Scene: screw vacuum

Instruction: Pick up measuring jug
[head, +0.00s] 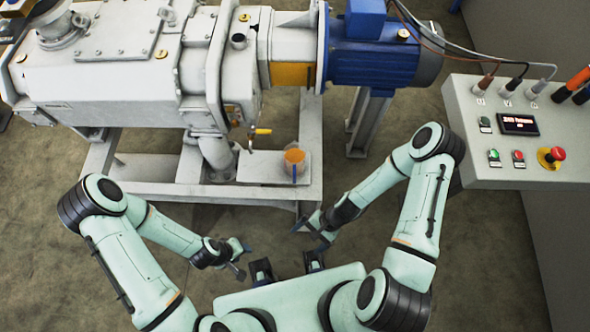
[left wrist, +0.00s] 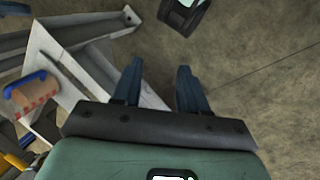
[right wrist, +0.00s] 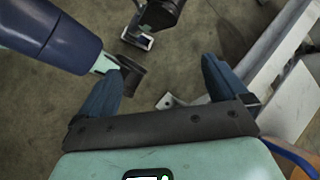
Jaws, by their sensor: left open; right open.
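The measuring jug (head: 294,158) has an orange top and a blue handle. In the head view it stands on the grey platform (head: 258,172) at the front of the pump frame. It also shows at the left edge of the left wrist view (left wrist: 32,98). My left gripper (head: 242,258) is open and empty, in front of the platform and apart from the jug. My right gripper (head: 312,231) is open and empty, below the jug in the picture and not touching it.
A large white pump (head: 110,80) with a blue motor (head: 370,55) stands behind the jug. A valve with a yellow handle (head: 262,131) is just left of the jug. A control panel (head: 510,125) stands at the right. The floor between my arms is clear.

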